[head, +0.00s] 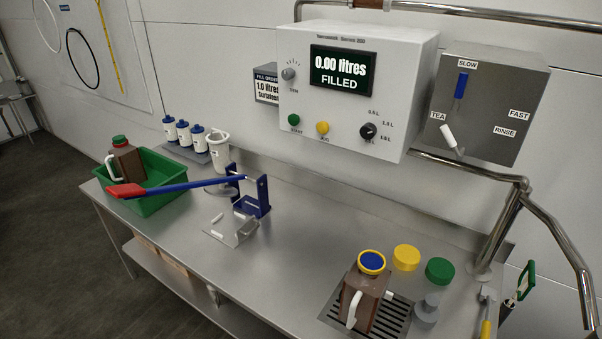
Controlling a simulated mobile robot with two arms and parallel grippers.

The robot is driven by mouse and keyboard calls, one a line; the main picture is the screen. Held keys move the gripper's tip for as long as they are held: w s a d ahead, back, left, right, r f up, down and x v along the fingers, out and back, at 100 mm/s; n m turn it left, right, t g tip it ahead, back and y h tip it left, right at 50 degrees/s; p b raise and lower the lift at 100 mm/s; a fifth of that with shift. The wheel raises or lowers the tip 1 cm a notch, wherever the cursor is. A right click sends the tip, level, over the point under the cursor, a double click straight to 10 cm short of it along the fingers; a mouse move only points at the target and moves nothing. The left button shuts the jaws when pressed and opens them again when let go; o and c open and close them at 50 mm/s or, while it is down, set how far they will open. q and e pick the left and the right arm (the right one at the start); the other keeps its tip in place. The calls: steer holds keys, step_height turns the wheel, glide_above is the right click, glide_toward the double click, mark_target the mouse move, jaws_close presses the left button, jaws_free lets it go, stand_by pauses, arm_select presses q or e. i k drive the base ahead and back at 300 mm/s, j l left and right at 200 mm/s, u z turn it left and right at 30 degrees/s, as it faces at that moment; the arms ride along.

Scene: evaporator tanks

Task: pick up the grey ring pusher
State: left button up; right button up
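A small grey stepped piece (428,306), which looks like the grey ring pusher, stands on the steel bench at the lower right. It has a narrower knob on top and a wider round base. It is just right of the drain grate and in front of the green cap (440,271). Nothing is holding it. Neither of my grippers is in view.
A brown jug (362,300) with a blue-and-yellow top stands on the drain grate (398,318), left of the pusher. A yellow cap (406,257) is behind. Steel pipes (500,235) rise at right. A blue press (250,196) with a red-ended lever stands mid-bench, near a green bin (150,207).

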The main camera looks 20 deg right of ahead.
mark_target(425, 314)
steer(key=z, duration=1.6)
